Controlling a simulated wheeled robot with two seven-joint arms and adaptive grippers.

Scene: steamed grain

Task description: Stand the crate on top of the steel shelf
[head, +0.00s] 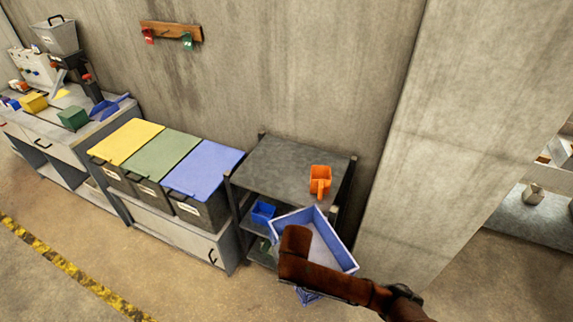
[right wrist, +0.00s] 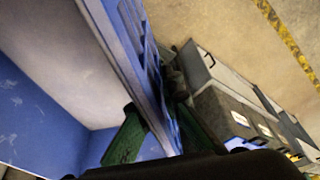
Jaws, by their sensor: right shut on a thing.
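The blue crate (head: 338,249) has a pale inside and is held in the air, tilted, at the front right of the steel shelf (head: 283,168). It overlaps the shelf's front right part in the head view; I cannot tell its exact height against the top board. My right gripper (right wrist: 160,128) is shut on one crate wall, with a green finger on each side of it. The crate wall (right wrist: 112,55) fills much of the right wrist view. My left gripper is not in view.
An orange scoop-like container (head: 320,180) stands on the right of the shelf top; the left of the top is bare. A small blue bin (head: 263,212) sits on a lower board. Lidded bins (head: 203,173) stand left of the shelf, and a concrete pillar (head: 455,150) stands right.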

